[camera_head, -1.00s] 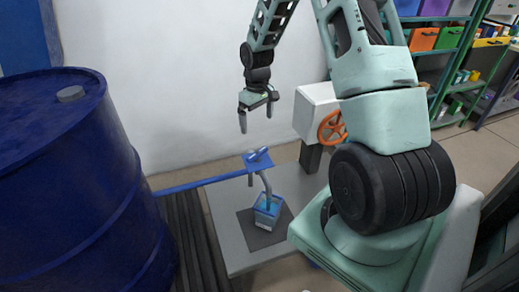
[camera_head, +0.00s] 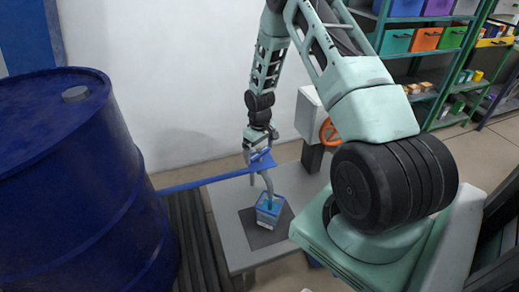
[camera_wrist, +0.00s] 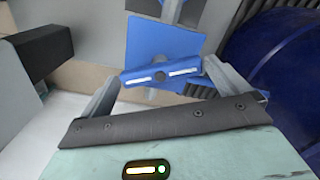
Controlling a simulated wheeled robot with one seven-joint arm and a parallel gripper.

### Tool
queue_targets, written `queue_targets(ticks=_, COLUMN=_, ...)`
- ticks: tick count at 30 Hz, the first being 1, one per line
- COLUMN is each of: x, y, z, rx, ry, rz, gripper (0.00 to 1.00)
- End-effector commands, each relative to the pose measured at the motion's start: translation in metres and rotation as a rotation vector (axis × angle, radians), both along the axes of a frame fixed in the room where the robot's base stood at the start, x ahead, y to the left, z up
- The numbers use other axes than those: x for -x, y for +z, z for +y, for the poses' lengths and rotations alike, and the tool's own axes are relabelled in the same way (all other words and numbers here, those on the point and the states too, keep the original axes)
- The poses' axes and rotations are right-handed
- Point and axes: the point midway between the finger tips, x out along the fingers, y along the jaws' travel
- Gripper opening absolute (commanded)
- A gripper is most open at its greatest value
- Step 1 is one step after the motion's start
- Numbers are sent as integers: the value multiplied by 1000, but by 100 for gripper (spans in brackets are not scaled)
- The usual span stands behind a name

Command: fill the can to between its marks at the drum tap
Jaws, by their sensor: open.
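The blue drum (camera_head: 60,190) stands at the left, with a blue pipe (camera_head: 205,183) running right to the tap. The tap's blue lever (camera_head: 262,160) is on top, and a grey spout (camera_head: 268,181) curves down over the can. The can (camera_head: 267,218) is small and blue with a pale lower band, upright on a dark mat. A bluish streak shows at its top; I cannot tell its level or marks. My gripper (camera_head: 260,148) is open, just above the lever. In the wrist view, the lever (camera_wrist: 185,72) lies between the fingers of my gripper (camera_wrist: 162,86), with gaps at its ends.
The grey table (camera_head: 239,256) bears the dark mat (camera_head: 250,231). A white box with an orange handwheel (camera_head: 328,132) stands behind, right of the tap. Dark rollers (camera_head: 196,235) lie between drum and table. Shelves with coloured bins (camera_head: 425,38) stand at the back right.

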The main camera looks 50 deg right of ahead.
Motion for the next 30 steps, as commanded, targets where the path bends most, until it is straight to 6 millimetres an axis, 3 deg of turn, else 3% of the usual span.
queue_targets(ticks=3, x=0, y=0, z=0, rx=0, ry=0, rz=0, gripper=97)
queue_targets(ticks=6, x=0, y=0, z=0, rx=0, ry=0, rz=0, gripper=69)
queue_targets(ticks=7, x=0, y=0, z=0, rx=0, ry=0, rz=0, gripper=68)
queue_targets(ticks=13, x=0, y=0, z=0, rx=1, ry=-58, rz=0, gripper=68)
queue_targets(ticks=22, x=0, y=0, z=0, rx=0, ry=-398, rz=1, gripper=68)
queue_targets(ticks=30, x=0, y=1, z=0, rx=0, ry=-427, rz=1, gripper=68)
